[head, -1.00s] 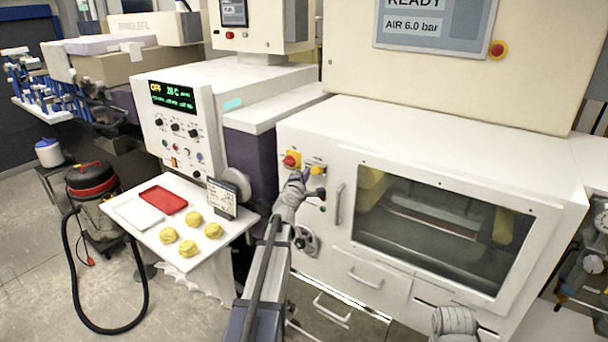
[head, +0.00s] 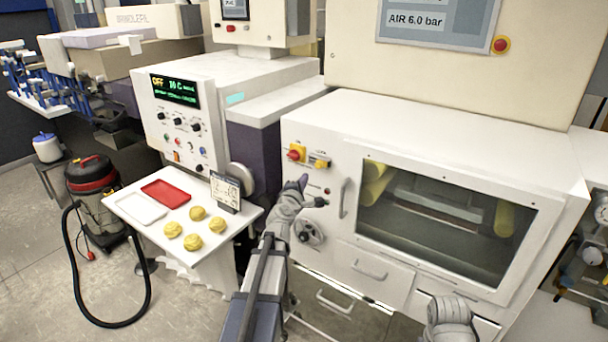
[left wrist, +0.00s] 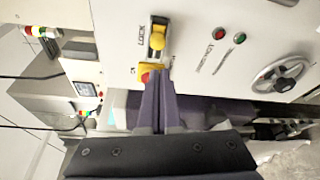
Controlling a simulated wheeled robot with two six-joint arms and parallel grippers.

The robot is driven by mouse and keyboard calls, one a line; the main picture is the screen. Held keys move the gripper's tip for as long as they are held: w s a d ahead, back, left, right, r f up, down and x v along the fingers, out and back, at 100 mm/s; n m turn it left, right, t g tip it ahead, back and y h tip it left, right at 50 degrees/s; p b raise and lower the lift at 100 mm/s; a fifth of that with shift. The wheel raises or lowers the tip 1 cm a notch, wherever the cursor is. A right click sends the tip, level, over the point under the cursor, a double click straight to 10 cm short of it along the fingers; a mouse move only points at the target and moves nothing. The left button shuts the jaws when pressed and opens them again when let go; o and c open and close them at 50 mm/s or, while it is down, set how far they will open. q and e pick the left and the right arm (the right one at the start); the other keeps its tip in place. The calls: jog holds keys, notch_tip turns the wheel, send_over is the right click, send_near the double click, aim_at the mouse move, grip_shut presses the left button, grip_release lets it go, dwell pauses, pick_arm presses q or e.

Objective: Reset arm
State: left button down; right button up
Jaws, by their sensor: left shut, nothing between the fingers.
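My left gripper (head: 302,183) is in front of the white machine's control panel, below its switches. In the left wrist view its two dark fingers (left wrist: 157,85) lie together, shut and empty. Their tips overlap the lower edge of the red switch on its yellow plate (left wrist: 147,76) in that picture; I cannot tell whether they touch. The red switch (head: 294,155) and the yellow lock knob (head: 321,164) show clear in the head view. The lock knob also shows in the left wrist view (left wrist: 157,40). A grey link of my right arm shows at the bottom right; its gripper is out of view.
The handwheel (head: 309,232) sits close below my left gripper. The door handle (head: 344,198) and large window (head: 435,220) are to its right. A white table (head: 150,237) with several yellow pieces and a red tray (head: 166,193) stands left.

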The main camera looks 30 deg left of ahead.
pick_arm(q)
jog(key=shift+s+d, duration=0.15)
jog(key=shift+s, duration=0.25)
